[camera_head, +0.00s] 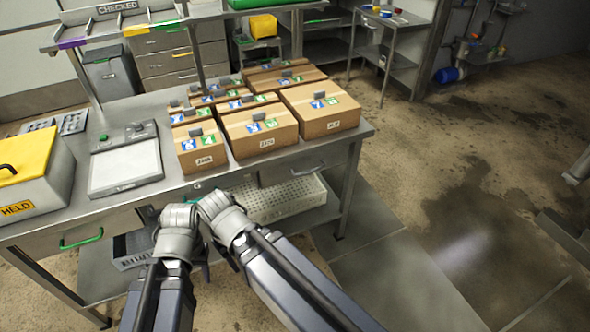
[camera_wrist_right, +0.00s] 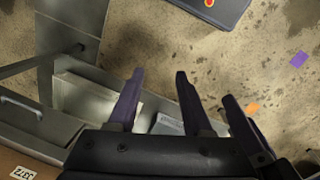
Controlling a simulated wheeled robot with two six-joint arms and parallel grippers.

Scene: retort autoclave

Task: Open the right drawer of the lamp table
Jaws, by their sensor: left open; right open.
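The lamp table (camera_head: 235,178) is a steel bench with a pale light panel (camera_head: 126,166) on top. Its right drawer, with a grey bar handle (camera_head: 292,178), looks shut in the head view. That handle also shows at the left of the right wrist view (camera_wrist_right: 21,107). My left gripper (camera_head: 205,272) is mostly hidden behind the arms, below the table's front edge; a dark purple finger shows. My right gripper (camera_wrist_right: 158,95) is open and empty, apart from the handle. A finger of my left gripper (camera_wrist_right: 245,127) shows beside it.
Several cardboard boxes (camera_head: 262,128) stand on the tabletop's right half. A yellow-lidded HELD box (camera_head: 25,175) is at the left. A left drawer has a green handle (camera_head: 80,238). A white basket (camera_head: 285,200) sits on the lower shelf. Floor at the right is free.

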